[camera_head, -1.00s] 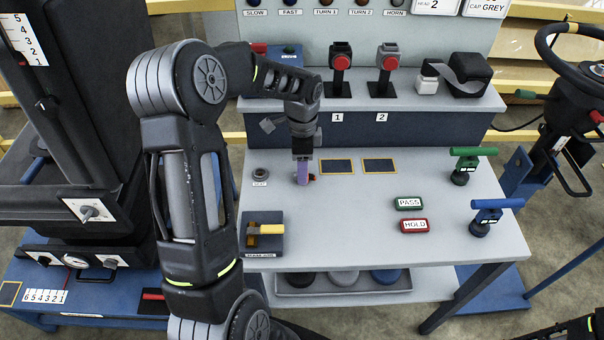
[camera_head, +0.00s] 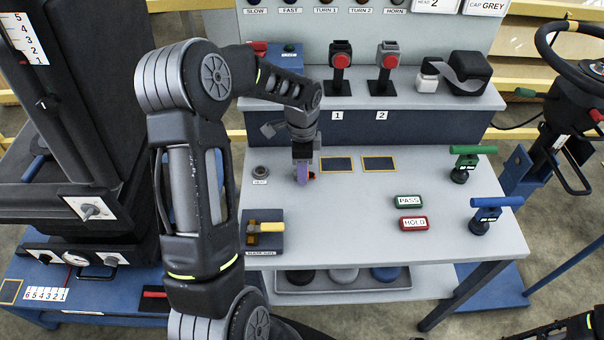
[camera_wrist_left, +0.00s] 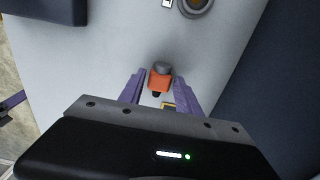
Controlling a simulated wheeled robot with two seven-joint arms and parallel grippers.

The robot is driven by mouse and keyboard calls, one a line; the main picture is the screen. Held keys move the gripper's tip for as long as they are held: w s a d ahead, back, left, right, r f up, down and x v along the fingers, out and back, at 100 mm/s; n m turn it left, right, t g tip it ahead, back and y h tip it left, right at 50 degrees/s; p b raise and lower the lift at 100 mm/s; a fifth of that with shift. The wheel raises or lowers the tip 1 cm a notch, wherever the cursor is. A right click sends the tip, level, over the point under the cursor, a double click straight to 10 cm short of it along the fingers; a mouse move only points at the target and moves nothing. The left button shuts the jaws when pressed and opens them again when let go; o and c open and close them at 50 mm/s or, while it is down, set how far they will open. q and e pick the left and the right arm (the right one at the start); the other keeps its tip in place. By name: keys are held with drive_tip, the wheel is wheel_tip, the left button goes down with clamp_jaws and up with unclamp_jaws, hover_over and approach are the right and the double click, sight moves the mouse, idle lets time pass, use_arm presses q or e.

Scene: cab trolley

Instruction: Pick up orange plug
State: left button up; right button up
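The orange plug (camera_wrist_left: 159,81), with a grey end, is on the pale worktop in the left wrist view. In the head view only a small orange-red bit of it (camera_head: 312,176) shows beside my left gripper. My left gripper (camera_head: 303,178) points down at the left part of the worktop. In the left wrist view its two purple fingers (camera_wrist_left: 158,74) stand apart on either side of the plug, with narrow gaps visible. My right gripper is out of view; only a dark part of my right arm shows at the bottom right.
A round socket (camera_head: 261,171) is left of my gripper, and a yellow-handled switch block (camera_head: 264,229) is nearer the front. Two yellow-edged dark pads (camera_head: 337,166) lie to the right. PASS (camera_head: 408,203) and HOLD (camera_head: 413,224) blocks and green and blue T-handles stand farther right.

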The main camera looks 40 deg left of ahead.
use_arm(q)
clamp_jaws()
idle(0.5)
wheel_tip(320, 180, up, 10)
drive_tip(key=b, duration=0.1)
idle(0.4)
idle(0.4)
